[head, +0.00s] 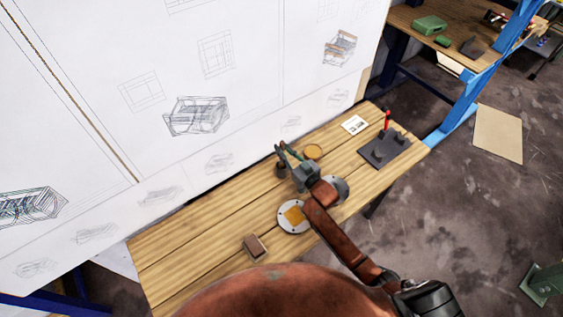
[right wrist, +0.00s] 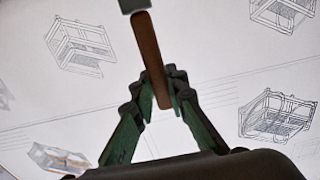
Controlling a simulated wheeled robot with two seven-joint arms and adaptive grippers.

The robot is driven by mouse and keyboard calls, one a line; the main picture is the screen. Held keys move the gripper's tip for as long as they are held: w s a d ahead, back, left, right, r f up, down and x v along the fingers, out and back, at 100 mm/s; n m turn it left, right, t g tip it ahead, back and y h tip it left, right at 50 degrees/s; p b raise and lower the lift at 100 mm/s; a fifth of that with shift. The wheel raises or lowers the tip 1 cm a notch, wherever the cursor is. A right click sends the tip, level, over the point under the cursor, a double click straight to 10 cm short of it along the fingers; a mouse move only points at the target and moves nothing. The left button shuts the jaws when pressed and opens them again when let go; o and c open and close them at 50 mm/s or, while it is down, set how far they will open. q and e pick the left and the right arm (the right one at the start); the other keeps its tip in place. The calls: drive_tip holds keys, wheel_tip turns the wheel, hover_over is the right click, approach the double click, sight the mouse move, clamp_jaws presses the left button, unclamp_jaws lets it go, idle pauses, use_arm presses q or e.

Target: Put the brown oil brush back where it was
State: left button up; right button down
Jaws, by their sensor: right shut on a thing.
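My right gripper (head: 284,150) is above the far side of the wooden table (head: 190,243), near a small dark cup (head: 281,171). In the right wrist view its green fingers (right wrist: 165,82) are shut on the brown handle of the oil brush (right wrist: 151,50). The handle stands slightly tilted between the fingertips, with a grey part at its upper end, cut off by the picture edge. In the head view the brush is too small to make out beside the fingers. My left gripper is not in view.
An orange disc (head: 313,151) lies right of the gripper. A white drawing board (head: 120,110) stands behind.

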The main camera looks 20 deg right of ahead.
drive_tip(key=shift+f, duration=0.9)
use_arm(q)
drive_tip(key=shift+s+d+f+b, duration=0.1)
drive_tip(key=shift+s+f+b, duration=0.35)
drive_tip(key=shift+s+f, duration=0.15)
use_arm(e)
drive_tip(key=shift+f, duration=1.75)
drive_tip(key=shift+f, duration=0.15)
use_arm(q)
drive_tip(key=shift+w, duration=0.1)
use_arm(e)
drive_tip(key=c, duration=1.9)
unclamp_jaws()
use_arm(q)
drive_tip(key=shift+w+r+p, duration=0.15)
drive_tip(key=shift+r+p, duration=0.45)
use_arm(e)
drive_tip(key=v, duration=1.2)
